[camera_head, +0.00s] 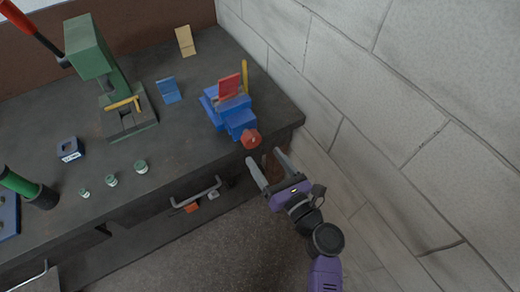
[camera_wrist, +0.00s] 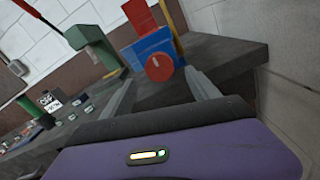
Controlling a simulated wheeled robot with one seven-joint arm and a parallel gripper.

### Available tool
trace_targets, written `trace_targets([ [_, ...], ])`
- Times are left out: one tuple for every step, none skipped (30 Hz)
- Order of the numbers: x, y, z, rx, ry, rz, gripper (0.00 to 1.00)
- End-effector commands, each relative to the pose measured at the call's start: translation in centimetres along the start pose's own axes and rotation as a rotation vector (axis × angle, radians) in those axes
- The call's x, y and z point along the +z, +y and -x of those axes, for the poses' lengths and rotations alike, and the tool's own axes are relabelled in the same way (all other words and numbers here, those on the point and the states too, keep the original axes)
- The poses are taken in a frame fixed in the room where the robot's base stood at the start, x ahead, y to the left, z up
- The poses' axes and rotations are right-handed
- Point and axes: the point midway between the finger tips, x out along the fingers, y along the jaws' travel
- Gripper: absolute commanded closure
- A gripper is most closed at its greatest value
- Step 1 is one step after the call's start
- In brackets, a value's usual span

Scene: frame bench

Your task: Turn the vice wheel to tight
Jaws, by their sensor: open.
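The blue vice (camera_head: 228,110) sits at the right front corner of the dark bench, and it also shows in the wrist view (camera_wrist: 148,50). Its round red wheel (camera_head: 251,139) is at its front, facing my gripper; in the wrist view the wheel (camera_wrist: 159,68) appears ahead, between the fingers. My gripper (camera_head: 268,167) is open and empty just in front of the wheel, off the bench edge. In the wrist view its fingers (camera_wrist: 162,92) spread to either side of the wheel. I cannot tell whether either finger touches it.
A green press (camera_head: 90,55) with a red lever stands at the back left of the bench (camera_head: 190,142). Small green-white pieces (camera_head: 141,166) lie near the front edge. A drawer handle (camera_head: 197,195) juts out below. A block wall (camera_head: 360,90) is close on the right.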

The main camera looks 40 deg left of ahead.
Motion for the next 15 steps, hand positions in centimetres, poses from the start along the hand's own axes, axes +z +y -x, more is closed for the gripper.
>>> trace_targets([
  [-0.1,-0.1,0.8,-0.003,-0.001,-0.001,0.3],
  [-0.1,-0.1,1.2,-0.003,-0.001,0.0,0.3],
  [-0.1,-0.1,1.6,-0.003,-0.001,0.0,0.3],
  [-0.1,-0.1,1.8,-0.002,0.0,0.0,0.3],
  [-0.1,-0.1,2.0,-0.001,0.0,0.0,0.3],
  [-0.1,-0.1,2.2,-0.001,0.0,-0.001,0.3],
  [-0.1,-0.1,2.3,-0.001,0.0,-0.001,0.3],
  [-0.1,-0.1,2.4,-0.001,0.0,-0.001,0.3],
  [0.0,-0.1,2.5,-0.001,0.0,-0.001,0.3],
  [0.0,-0.1,2.5,-0.001,0.0,-0.001,0.3],
  [0.0,-0.1,2.5,-0.001,0.0,-0.001,0.3],
  [0.0,-0.1,2.5,-0.001,0.0,-0.001,0.3],
  [0.0,-0.1,2.5,-0.001,0.0,-0.001,0.3],
  [0.0,-0.1,2.4,-0.001,0.0,-0.001,0.3],
  [0.0,-0.1,2.4,-0.001,0.0,-0.001,0.3],
])
